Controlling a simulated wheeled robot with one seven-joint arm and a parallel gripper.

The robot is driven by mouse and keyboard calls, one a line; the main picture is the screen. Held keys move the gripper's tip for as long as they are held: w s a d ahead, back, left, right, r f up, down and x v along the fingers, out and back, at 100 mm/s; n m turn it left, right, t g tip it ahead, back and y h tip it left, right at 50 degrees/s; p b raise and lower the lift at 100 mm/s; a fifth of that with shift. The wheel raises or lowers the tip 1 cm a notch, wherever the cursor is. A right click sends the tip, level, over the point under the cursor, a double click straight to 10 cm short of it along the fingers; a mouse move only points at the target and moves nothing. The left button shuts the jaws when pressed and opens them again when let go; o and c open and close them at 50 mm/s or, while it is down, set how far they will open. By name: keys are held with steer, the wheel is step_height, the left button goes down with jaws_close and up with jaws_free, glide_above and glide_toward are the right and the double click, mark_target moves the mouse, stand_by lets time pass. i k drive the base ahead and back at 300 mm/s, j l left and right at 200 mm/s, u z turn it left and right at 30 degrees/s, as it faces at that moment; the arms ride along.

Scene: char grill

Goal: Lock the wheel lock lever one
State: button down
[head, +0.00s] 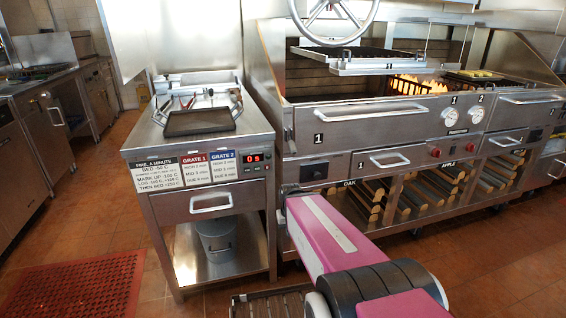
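A large metal hand wheel (335,18) shows at the top, cut off by the picture's edge, above the raised grate (385,66) marked 1. I cannot make out wheel lock lever one; it may be hidden, too small or above the picture. My pink arm reaches from the bottom right toward the grill front by the left number 1 plate. No gripper fingers can be made out at its far end.
The steel grill (395,125) has flames at the back, knobs, drawers and log shelves. A side cart (200,155) with a dark tray (200,121) and timer stands left of it. A red mat (75,288) lies on the tiled floor. Open floor lies left and right.

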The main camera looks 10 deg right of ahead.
mark_target(292, 150)
steer(key=j+z, duration=0.15)
steer(key=j, duration=0.4)
steer(key=k+j+z, duration=0.2)
steer(key=j, duration=0.3)
steer(key=j+z, duration=0.15)
steer(key=j, duration=0.4)
